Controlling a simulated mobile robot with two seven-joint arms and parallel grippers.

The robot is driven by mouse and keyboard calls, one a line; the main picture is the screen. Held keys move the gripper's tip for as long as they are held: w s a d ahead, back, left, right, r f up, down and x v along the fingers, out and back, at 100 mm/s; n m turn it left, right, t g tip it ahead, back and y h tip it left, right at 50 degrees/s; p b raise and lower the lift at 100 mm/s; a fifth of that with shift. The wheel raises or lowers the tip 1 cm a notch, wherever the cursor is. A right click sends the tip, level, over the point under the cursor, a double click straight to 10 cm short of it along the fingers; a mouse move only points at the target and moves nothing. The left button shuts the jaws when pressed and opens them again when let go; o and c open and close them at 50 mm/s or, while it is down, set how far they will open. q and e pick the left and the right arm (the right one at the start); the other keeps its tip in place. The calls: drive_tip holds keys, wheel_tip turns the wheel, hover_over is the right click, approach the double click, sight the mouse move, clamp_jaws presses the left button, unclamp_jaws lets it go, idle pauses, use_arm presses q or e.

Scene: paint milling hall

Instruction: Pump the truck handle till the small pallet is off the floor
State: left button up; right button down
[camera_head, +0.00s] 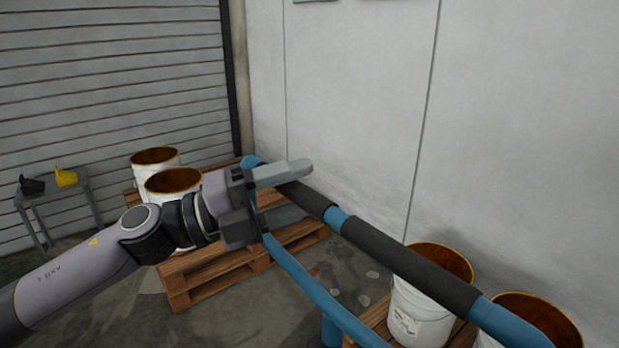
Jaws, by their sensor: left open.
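The truck handle is a blue loop whose crossbar (410,262) has two black grips and runs from centre to lower right. A blue side bar (318,293) slopes down from its far end. My left gripper (303,191) is open at the far black grip, one finger above it and one below. I cannot tell whether the fingers touch it. A wooden pallet (188,289) is on the floor behind the handle, and part of another pallet (377,318) shows at lower right. I cannot tell which is the small one. The truck's forks are hidden. My right gripper is not in view.
White buckets with brown-stained insides stand on the left pallet (158,160) and at lower right (422,308). A small grey table (40,196) with a yellow and a dark item is at left. A wall (520,130) closes off the right side, a shutter (110,80) the back.

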use_arm(q)
drive_tip(key=shift+x, duration=1)
clamp_jaws()
